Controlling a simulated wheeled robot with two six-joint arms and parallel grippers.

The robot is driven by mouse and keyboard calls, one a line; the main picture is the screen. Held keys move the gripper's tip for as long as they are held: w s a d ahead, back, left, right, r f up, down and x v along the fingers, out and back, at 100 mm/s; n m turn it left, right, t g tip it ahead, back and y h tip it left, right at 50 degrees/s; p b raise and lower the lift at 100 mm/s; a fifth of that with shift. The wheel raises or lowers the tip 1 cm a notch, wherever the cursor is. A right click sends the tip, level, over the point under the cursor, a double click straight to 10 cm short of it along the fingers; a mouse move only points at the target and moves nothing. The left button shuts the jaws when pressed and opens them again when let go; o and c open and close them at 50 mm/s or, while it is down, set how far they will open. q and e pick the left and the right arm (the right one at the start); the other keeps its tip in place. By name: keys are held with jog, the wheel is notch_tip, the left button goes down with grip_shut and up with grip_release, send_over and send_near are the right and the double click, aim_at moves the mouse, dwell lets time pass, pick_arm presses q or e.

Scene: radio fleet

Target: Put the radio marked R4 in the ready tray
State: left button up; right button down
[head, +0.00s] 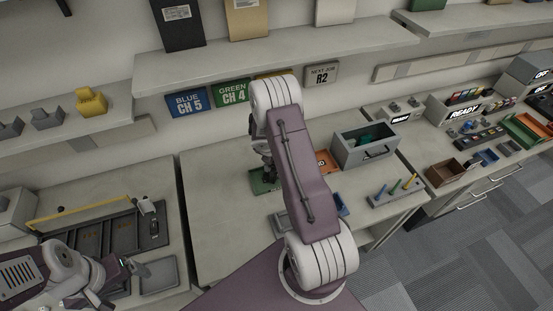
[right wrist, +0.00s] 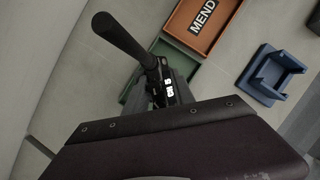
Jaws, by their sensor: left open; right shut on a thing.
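My right gripper (right wrist: 158,108) is shut on a dark radio (right wrist: 170,88) with a thick black antenna and a small lit display. The display's text is too small to read surely, and no R4 mark shows. Behind the radio in the right wrist view is a green tray (right wrist: 182,61). In the head view this green tray (head: 262,185) lies on the middle bench, partly hidden by my right arm; no label shows on it. My right gripper and the radio are mostly hidden there. My left gripper (head: 135,268) is open and empty at the lower left.
An orange MEND tray (right wrist: 205,18) lies beside the green tray, with a blue holder (right wrist: 270,72) nearby. A grey bin (head: 367,150) and colored pegs (head: 396,189) stand to the right. A rack with a yellow bar (head: 90,200) is at left. READY signs (head: 465,111) show far right.

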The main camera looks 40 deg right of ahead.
jog(key=c, duration=1.1)
grip_release()
jog(key=shift+f, duration=0.1)
jog(key=shift+o, duration=0.2)
